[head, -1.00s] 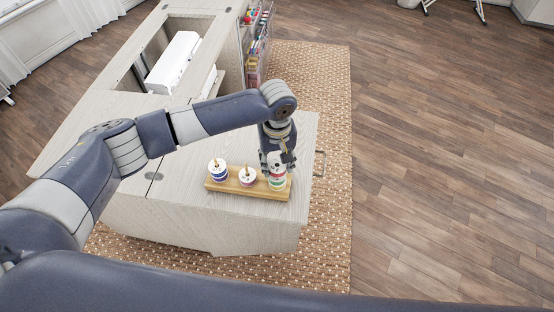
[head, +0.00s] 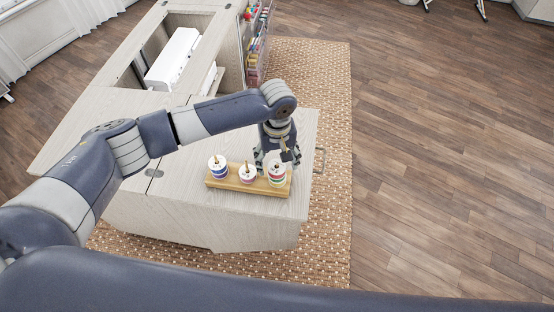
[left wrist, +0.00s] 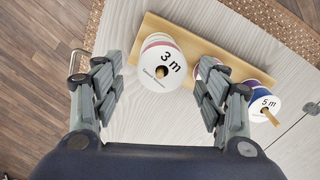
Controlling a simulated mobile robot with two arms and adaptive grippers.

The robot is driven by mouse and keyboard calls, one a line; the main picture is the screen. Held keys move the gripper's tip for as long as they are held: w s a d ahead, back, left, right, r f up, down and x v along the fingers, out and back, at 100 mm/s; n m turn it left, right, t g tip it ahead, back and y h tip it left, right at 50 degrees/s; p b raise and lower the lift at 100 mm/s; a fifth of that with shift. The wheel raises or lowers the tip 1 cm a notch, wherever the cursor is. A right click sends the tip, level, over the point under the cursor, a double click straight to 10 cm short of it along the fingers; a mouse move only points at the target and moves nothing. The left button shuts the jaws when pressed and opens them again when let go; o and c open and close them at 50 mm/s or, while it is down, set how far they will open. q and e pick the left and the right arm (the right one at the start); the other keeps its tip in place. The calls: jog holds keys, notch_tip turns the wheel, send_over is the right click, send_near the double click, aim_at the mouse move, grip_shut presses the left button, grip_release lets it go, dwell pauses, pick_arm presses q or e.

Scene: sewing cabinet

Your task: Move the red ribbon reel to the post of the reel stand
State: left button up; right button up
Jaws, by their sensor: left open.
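The reel stand (head: 224,185) is a wooden bar on the cabinet top, with ribbon reels on its posts. The red ribbon reel (head: 277,169) appears as the top reel of the stack at the right post, above a green one. In the left wrist view a reel marked "3 m" (left wrist: 166,61) with a reddish edge faces the camera, a brown post tip in its middle. My left gripper (head: 278,163) is open just above this stack. In the left wrist view its fingers (left wrist: 161,75) stand apart on both sides of the reel. My right gripper is out of view.
A blue and purple reel (head: 217,169) sits on the left post and a pinkish reel (head: 247,175) on the middle one. A white sewing machine (head: 174,58) lies in the cabinet opening behind. The cabinet top (head: 240,215) in front is bare.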

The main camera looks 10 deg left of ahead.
pick_arm(q)
notch_tip(320, 180, up, 12)
dwell(0.5)
dwell(0.4)
